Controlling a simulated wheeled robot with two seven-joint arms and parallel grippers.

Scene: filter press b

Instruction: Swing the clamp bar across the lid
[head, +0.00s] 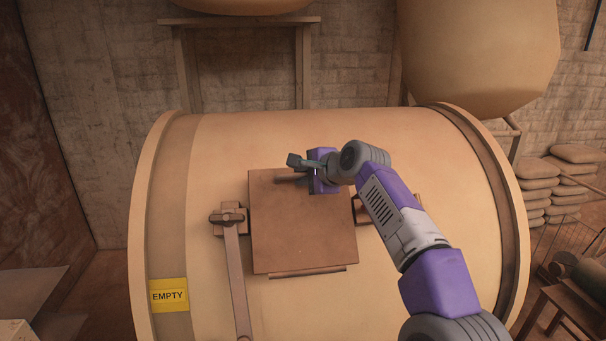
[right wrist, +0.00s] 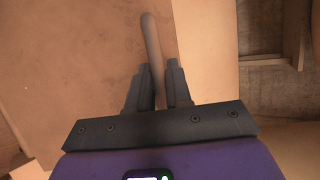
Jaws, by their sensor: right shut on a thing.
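The lid (head: 300,230) is a flat brown square plate on top of the big tan drum, and it covers the place beneath it. The clamp bar (head: 236,275) hangs from a pivot (head: 229,218) left of the lid and points down the drum, apart from the lid. My right gripper (head: 298,168) is at the lid's upper edge, shut on a thin rounded handle (head: 286,179). In the right wrist view this handle (right wrist: 152,45) runs between the fingers (right wrist: 157,85) and out over the lid (right wrist: 80,60). My left gripper is out of view.
A bracket (head: 361,209) sits right of the lid, partly behind my right arm. The drum (head: 215,150) has a yellow EMPTY label (head: 169,294) at lower left. Sacks (head: 575,180) are piled at the right. The drum's surface left of the lid is free of my arms.

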